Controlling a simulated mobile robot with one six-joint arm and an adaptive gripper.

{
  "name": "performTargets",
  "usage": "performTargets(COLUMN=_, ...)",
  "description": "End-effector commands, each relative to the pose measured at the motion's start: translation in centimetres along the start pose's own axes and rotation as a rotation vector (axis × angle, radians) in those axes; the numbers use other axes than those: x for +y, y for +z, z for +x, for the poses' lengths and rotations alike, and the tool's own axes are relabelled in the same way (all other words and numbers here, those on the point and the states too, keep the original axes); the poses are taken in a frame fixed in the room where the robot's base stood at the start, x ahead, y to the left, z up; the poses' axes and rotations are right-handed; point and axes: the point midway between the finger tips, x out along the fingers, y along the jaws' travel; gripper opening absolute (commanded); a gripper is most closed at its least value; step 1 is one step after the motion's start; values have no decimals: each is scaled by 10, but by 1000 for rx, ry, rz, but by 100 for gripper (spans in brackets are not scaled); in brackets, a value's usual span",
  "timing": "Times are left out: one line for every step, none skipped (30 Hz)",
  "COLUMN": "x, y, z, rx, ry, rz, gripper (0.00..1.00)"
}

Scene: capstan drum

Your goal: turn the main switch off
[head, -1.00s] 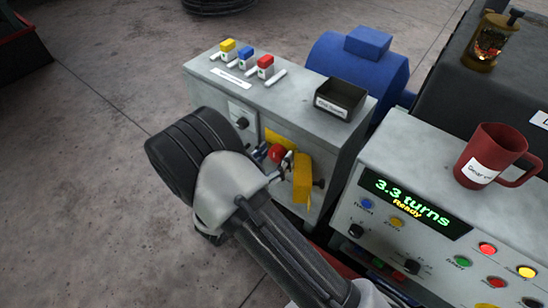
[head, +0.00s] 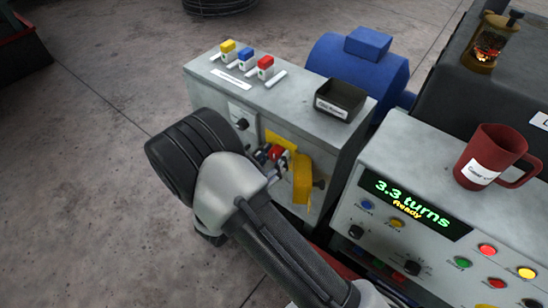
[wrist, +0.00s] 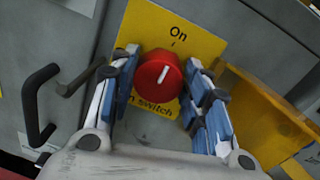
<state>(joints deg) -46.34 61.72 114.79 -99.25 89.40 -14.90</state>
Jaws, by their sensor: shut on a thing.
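The main switch is a round red knob (wrist: 158,76) with a white pointer line, on a yellow plate (wrist: 195,38) marked "On" above it. The line points up toward the "On" mark. The words below the knob are partly hidden. My gripper (wrist: 162,72) has its blue-padded fingers on both sides of the knob and is shut on it. In the head view the red knob (head: 275,153) shows on the cabinet's front face, partly covered by my gripper (head: 272,158).
A yellow flap (head: 302,183) stands out just right of the knob; it also shows in the wrist view (wrist: 262,120). A black handle (wrist: 34,105) is at the left. The grey cabinet (head: 290,98) carries a black tray (head: 341,98). A control panel (head: 400,160) reads "3.3 turns Ready".

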Motion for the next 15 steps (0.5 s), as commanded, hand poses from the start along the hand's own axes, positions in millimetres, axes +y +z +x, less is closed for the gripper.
performTargets(x=0, y=0, z=0, rx=1, ry=0, rz=-6, gripper=19)
performTargets(x=0, y=0, z=0, rx=1, ry=0, rz=-11, gripper=19)
performTargets(x=0, y=0, z=0, rx=1, ry=0, rz=-20, gripper=19)
performTargets(x=0, y=1, z=0, rx=2, ry=0, rz=-28, gripper=19)
performTargets(x=0, y=1, z=0, rx=3, ry=0, rz=-39, gripper=19)
performTargets(x=0, y=1, z=0, rx=3, ry=0, rz=-55, gripper=19)
performTargets(x=0, y=1, z=0, rx=4, ry=0, rz=-69, gripper=19)
performTargets(x=0, y=2, z=0, rx=5, ry=0, rz=-86, gripper=19)
performTargets(x=0, y=2, z=0, rx=7, ry=0, rz=-110, gripper=19)
performTargets(x=0, y=2, z=0, rx=8, ry=1, rz=-129, gripper=19)
performTargets(x=0, y=2, z=0, rx=9, ry=1, rz=-151, gripper=19)
performTargets(x=0, y=3, z=0, rx=11, ry=1, rz=-181, gripper=19)
performTargets(x=0, y=3, z=0, rx=12, ry=2, rz=-205, gripper=19)
performTargets(x=0, y=3, z=0, rx=14, ry=2, rz=-231, gripper=19)
performTargets(x=0, y=3, z=0, rx=16, ry=2, rz=-267, gripper=19)
